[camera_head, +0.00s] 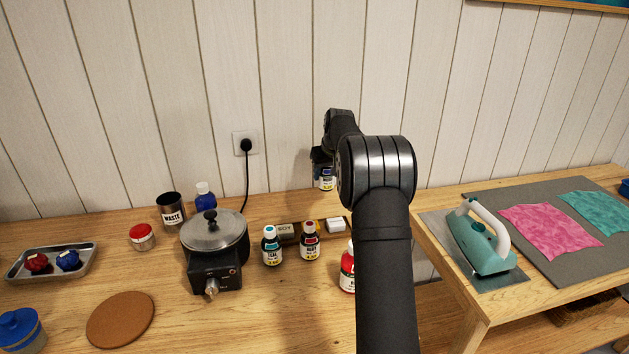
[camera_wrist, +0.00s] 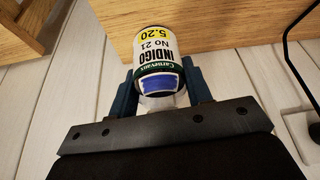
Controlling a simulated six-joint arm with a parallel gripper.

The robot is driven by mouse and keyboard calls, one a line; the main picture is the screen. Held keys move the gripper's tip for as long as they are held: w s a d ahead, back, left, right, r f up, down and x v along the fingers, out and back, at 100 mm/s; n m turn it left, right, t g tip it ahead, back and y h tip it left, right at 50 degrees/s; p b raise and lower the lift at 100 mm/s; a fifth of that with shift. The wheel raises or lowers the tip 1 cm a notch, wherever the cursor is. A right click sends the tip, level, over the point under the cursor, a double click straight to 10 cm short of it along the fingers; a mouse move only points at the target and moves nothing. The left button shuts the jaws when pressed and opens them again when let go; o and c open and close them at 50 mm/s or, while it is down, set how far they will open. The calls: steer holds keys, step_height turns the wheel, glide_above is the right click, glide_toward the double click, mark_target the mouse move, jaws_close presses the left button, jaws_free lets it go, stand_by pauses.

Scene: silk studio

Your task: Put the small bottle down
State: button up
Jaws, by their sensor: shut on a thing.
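The small bottle is a dark one labelled INDIGO, with a white and yellow label. It shows in the wrist view (camera_wrist: 163,50), upside down in the picture, between the two blue fingers of my gripper (camera_wrist: 162,92). My gripper (camera_head: 322,168) is shut on it. In the head view the bottle (camera_head: 326,182) is held in front of the panelled wall, above the back of the wooden table (camera_head: 190,330). My arm hides part of the gripper there. The bottle's base and the gap beneath it are hard to judge.
A teal bottle (camera_head: 271,247), a second small bottle (camera_head: 310,242) and a red bottle (camera_head: 347,272) stand below. A wooden strip labelled SOY (camera_head: 287,230) and a white block (camera_head: 336,225) lie behind. A lidded pot (camera_head: 214,250) is left; an iron (camera_head: 482,240) is right.

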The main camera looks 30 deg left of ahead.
steer(key=d+r, duration=0.4)
steer(key=d, duration=0.3)
steer(key=s+d, duration=0.6)
steer(key=d, duration=0.5)
steer(key=s+d, duration=0.7)
steer(key=d, duration=0.3)
steer(key=shift+s+a+f, duration=0.1)
steer(key=shift+a+f, duration=2.5)
steer(key=shift+a, duration=0.2)
steer(key=shift+s+a+f, duration=0.1)
steer(key=shift+a+f, duration=2.5)
steer(key=shift+a, duration=0.2)
steer(key=shift+f, duration=0.2)
steer(key=o, duration=1)
steer(key=shift+o, duration=0.2)
steer(key=shift+r, duration=0.1)
